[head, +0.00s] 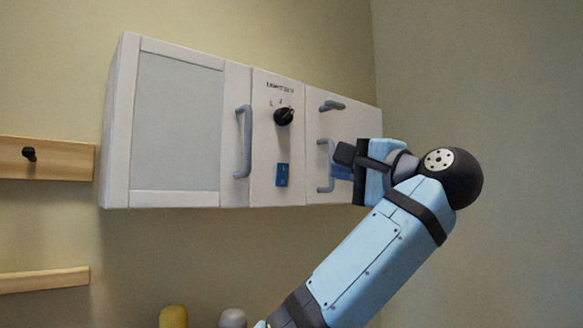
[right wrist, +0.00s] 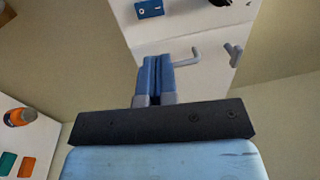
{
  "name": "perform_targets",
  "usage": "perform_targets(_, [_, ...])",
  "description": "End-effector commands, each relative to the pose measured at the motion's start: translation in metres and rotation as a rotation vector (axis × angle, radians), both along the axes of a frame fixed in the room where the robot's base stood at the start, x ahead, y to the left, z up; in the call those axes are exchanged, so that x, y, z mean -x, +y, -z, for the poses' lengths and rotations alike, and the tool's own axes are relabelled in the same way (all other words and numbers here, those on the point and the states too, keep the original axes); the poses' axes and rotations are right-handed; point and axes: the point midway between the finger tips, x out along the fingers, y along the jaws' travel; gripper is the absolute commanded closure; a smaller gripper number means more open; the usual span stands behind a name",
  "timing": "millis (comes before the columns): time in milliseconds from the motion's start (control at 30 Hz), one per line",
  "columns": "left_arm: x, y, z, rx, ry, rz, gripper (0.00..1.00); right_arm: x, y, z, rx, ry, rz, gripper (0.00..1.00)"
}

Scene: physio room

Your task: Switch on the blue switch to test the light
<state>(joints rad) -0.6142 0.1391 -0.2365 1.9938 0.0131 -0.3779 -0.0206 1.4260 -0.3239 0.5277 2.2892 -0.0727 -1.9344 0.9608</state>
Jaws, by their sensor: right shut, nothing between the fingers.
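The blue switch (head: 282,174) is a small rocker low on the middle panel of a white wall cabinet (head: 262,150), below a black knob (head: 284,116). The switch also shows at the top of the right wrist view (right wrist: 149,9), with white marks on its face. My right gripper (head: 340,172) is to the right of the switch, apart from it, in front of the cabinet's right part. Its blue fingers (right wrist: 158,62) are together and empty. I cannot make out a lamp. My left gripper is out of view.
Grey handles (head: 243,142) stick out on both sides of the switch panel; one on the right (head: 326,165) is close to my right gripper. Wooden rails (head: 45,159) are on the left wall. An orange-topped bottle (right wrist: 20,117) stands at the left of the right wrist view.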

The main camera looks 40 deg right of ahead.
Motion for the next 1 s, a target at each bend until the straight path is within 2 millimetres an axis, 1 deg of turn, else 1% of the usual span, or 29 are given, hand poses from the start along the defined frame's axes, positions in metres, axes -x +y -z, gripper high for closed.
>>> perform_targets(167, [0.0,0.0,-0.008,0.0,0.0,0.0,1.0,-0.028,0.003,-0.004,0.0,0.006,-0.003,1.0])
perform_targets(300, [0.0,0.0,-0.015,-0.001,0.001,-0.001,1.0,-0.059,0.005,-0.009,0.0,0.006,-0.003,1.0])
perform_targets(500, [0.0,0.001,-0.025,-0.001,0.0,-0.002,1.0,-0.099,0.009,-0.014,0.001,0.005,-0.003,1.0])
perform_targets(600, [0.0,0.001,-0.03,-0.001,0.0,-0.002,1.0,-0.114,0.009,-0.016,0.001,0.004,-0.002,1.0])
perform_targets(700, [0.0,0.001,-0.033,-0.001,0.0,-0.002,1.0,-0.125,0.01,-0.017,0.0,0.002,-0.001,1.0])
perform_targets(800, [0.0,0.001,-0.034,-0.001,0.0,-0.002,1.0,-0.131,0.011,-0.016,0.0,0.002,-0.002,1.0])
perform_targets(1000, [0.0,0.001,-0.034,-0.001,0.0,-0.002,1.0,-0.133,0.011,-0.016,0.0,0.001,0.0,1.0])
